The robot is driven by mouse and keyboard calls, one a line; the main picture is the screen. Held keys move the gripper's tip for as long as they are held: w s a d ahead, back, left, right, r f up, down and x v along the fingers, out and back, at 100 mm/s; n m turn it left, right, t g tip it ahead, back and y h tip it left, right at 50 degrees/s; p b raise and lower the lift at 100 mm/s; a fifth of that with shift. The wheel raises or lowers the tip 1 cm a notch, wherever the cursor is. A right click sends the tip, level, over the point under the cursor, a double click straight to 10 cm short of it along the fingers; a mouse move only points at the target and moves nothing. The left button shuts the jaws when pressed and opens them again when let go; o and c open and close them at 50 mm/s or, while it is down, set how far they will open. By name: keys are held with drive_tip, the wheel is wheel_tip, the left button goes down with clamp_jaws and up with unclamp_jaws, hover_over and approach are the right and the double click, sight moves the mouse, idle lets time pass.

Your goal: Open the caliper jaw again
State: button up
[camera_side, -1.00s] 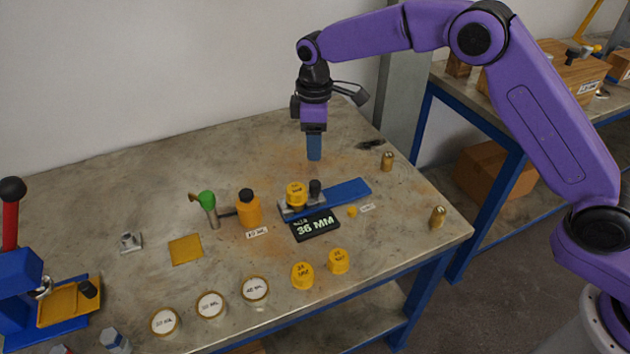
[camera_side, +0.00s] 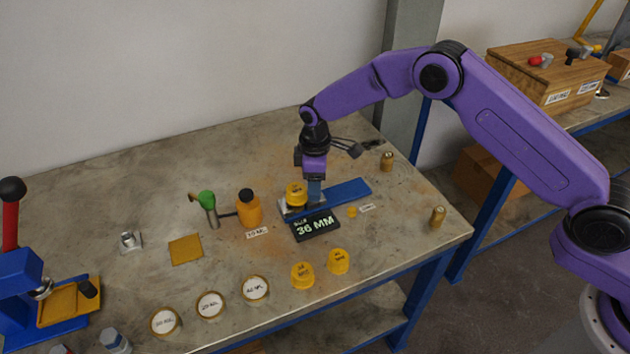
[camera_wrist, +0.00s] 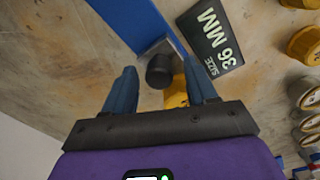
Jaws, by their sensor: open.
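The caliper's blue beam (camera_side: 347,192) lies on the bench, and its display (camera_side: 316,227) reads "36 MM". A yellow capped piece (camera_side: 296,193) sits at the caliper's left end. My gripper (camera_side: 314,194) is low over the caliper, just right of the yellow piece. In the wrist view its two blue fingers are apart, with the black jaw knob (camera_wrist: 159,71) showing between their tips. I cannot tell whether either finger touches the knob. The fingers hide the knob in the side view. The beam (camera_wrist: 132,22) and display (camera_wrist: 211,38) also show in the wrist view.
An orange bottle (camera_side: 249,209) and a green-topped tool (camera_side: 208,205) stand left of the caliper. Two yellow caps (camera_side: 338,261) and several white-topped round pieces (camera_side: 210,305) are in front. Brass pieces (camera_side: 438,216) stand to the right. The bench behind is mostly clear.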

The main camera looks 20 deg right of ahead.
clamp_jaws()
drive_tip(key=shift+d, duration=1.75)
unclamp_jaws()
wheel_tip(320, 180, up, 18)
drive_tip(key=shift+s+a+f, duration=0.25)
drive_tip(key=shift+s, duration=0.1)
